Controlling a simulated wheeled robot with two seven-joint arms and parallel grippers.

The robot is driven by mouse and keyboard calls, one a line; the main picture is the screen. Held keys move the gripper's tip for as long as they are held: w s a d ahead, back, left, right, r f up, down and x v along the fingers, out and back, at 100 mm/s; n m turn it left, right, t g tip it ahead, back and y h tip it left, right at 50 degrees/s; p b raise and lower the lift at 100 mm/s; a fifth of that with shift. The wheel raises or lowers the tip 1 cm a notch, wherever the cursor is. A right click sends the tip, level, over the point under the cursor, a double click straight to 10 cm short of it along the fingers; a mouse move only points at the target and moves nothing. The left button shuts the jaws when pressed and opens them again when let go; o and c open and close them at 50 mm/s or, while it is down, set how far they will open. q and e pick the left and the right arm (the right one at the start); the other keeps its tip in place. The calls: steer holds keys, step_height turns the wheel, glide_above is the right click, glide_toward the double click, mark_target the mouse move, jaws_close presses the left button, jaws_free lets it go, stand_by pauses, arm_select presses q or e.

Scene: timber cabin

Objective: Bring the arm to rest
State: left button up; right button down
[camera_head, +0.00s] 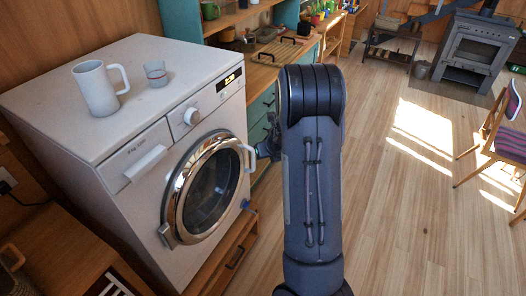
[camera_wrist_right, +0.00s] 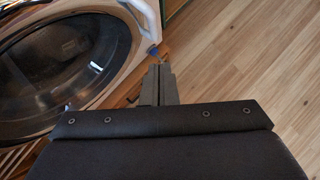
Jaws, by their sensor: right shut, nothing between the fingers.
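My right arm (camera_head: 315,190) rises from the bottom of the head view, bent at a dark rounded joint. My right gripper (camera_head: 266,149) shows only partly, left of the forearm and just right of the washing machine's door in that picture; the arm hides the rest. In the right wrist view the right gripper (camera_wrist_right: 158,72) has its fingers together with nothing between them, to the right of the machine's round door (camera_wrist_right: 70,60). My left gripper is in neither view.
The white washing machine (camera_head: 140,160) stands at left, its round door (camera_head: 207,188) seemingly shut. A white mug (camera_head: 96,88) and a small cup (camera_head: 155,74) stand on top. A green-fronted counter (camera_head: 262,105) lies behind. Wooden floor (camera_head: 400,220) is clear at right, before a chair (camera_head: 505,140) and stove (camera_head: 475,50).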

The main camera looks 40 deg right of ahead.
steer(key=shift+s+r, duration=0.2)
steer(key=shift+r, duration=0.05)
steer(key=s+a+r+m, duration=0.4)
steer(key=r+m, duration=0.2)
steer(key=m, duration=0.3)
steer(key=s+a+r+m, duration=0.3)
steer(key=a+r+m, duration=0.1)
steer(key=r+m, duration=0.4)
steer(key=s+a+m+y, duration=0.3)
steer(key=s+a+m, duration=0.5)
steer(key=a, duration=0.3)
steer(key=s+a+m+g+y, duration=0.1)
steer(key=s+a+m+y, duration=0.2)
steer(key=s+a+m, duration=0.5)
steer(key=s+a, duration=0.1)
steer(key=a, duration=0.2)
steer(key=shift+a+r+y, duration=0.25)
steer(key=shift+a+y, duration=0.05)
steer(key=shift+y, duration=0.1)
